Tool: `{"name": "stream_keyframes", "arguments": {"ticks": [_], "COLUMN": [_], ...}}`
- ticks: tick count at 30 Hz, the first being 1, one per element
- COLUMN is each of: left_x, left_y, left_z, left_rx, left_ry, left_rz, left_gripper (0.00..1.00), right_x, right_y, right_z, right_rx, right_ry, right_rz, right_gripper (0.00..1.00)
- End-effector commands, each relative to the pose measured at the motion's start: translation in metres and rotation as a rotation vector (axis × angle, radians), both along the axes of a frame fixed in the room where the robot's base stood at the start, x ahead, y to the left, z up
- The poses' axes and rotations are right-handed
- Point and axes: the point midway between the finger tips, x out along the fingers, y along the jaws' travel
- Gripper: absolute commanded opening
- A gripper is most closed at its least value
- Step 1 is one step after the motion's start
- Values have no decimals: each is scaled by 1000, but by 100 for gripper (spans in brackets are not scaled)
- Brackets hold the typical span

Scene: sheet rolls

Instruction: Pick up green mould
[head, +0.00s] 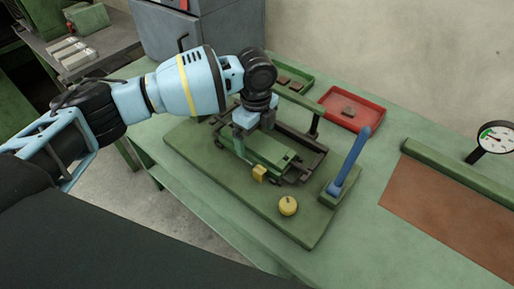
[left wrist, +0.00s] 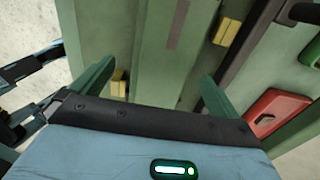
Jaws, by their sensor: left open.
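A long green block, which looks like the green mould (head: 262,150), lies in a dark frame on the green base plate (head: 200,151). A broad green surface with a dark slot, probably the same block, fills the middle of the left wrist view (left wrist: 168,65). My left gripper (head: 243,128) points down over the near left end of the block, and my wrist hides part of that end. In the left wrist view its two fingers (left wrist: 155,88) stand wide apart with the green surface between and beyond them. I cannot tell whether they touch it. My right gripper is out of view.
A blue lever (head: 349,160) stands at the plate's right. A yellow knob (head: 288,205) and yellow block (head: 259,173) are in front. A red tray (head: 372,108) and green tray (head: 304,78) lie behind. A gauge (head: 494,137) and brown mat (head: 440,205) are right.

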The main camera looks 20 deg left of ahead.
Motion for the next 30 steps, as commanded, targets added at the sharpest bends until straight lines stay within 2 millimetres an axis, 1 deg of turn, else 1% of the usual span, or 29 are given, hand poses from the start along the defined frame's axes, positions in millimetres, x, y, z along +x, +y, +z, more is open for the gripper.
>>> {"name": "stream_keyframes", "arguments": {"ticks": [6, 9, 13, 19, 20, 30], "left_x": [6, 5, 5, 5, 5, 5], "left_y": [0, 0, 0, 0, 0, 0], "left_z": [-30, -42, -49, -50, -50, -49], "left_rx": [2, 2, 1, 0, 0, 0], "left_ry": [2, 3, 2, 1, 1, 1], "left_rz": [1, 1, 0, 0, 0, 0], "left_gripper": [100, 100, 100, 100, 99, 54], "right_x": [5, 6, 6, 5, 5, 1], "right_y": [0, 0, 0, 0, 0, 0], "right_z": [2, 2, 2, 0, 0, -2], "right_rx": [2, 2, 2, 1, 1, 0], "right_ry": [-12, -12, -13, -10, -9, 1], "right_rz": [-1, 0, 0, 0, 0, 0], "right_gripper": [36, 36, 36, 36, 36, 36]}}
